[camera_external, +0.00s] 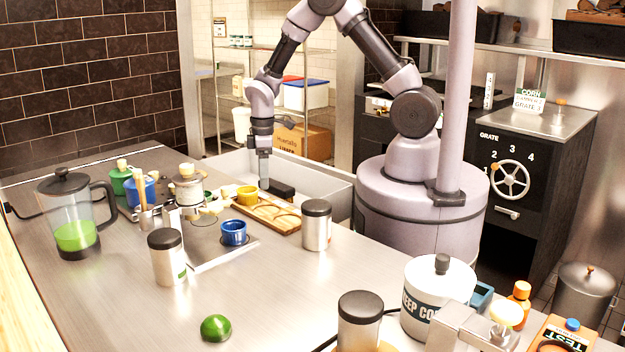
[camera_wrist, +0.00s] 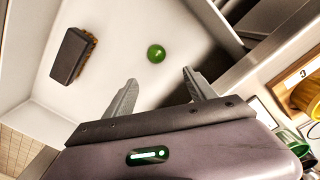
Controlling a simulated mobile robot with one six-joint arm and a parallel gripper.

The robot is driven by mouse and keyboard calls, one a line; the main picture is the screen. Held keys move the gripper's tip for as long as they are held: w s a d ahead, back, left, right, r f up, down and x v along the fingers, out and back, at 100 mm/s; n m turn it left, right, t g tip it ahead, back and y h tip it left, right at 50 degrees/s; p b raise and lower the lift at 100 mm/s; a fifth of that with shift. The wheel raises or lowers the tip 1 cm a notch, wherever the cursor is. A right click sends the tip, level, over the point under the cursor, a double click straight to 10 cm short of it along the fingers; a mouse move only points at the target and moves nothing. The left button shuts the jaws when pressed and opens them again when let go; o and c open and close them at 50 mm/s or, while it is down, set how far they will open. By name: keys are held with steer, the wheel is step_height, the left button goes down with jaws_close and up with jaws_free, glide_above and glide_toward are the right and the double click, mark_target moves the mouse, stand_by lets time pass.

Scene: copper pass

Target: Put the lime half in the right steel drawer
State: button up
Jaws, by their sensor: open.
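My gripper (camera_external: 264,172) points down over an open steel drawer (camera_external: 328,190) behind the counter, its jaws apart and empty. In the wrist view my gripper (camera_wrist: 160,90) has a finger on either side, with nothing between them. A small round green piece (camera_wrist: 156,53), which looks like a lime half, lies on the pale floor of the drawer (camera_wrist: 112,28), beyond the fingertips and apart from them. It is hidden in the external view. Another green domed piece (camera_external: 216,328), also like a lime half, sits on the front of the counter.
A dark brush (camera_wrist: 74,55) lies in the drawer and shows in the external view (camera_external: 282,190). A wooden board (camera_external: 268,214), a blue cup (camera_external: 234,232), steel canisters (camera_external: 316,225) and a jug (camera_external: 75,215) stand on the counter. The counter's front middle is mostly clear.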

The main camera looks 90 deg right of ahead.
steer(key=s+a+r+m+t, duration=0.2)
steer(key=a+r, duration=0.5)
steer(key=r, duration=0.7)
steer(key=s+a+r+m+t+y, duration=0.2)
steer(key=s+a+r+m+t, duration=0.1)
steer(key=s+a+r, duration=0.8)
steer(key=s+a+m, duration=0.1)
steer(key=s+a, duration=0.1)
steer(key=s, duration=0.1)
steer(key=shift+s+r+t, duration=0.3)
steer(key=shift+s, duration=0.1)
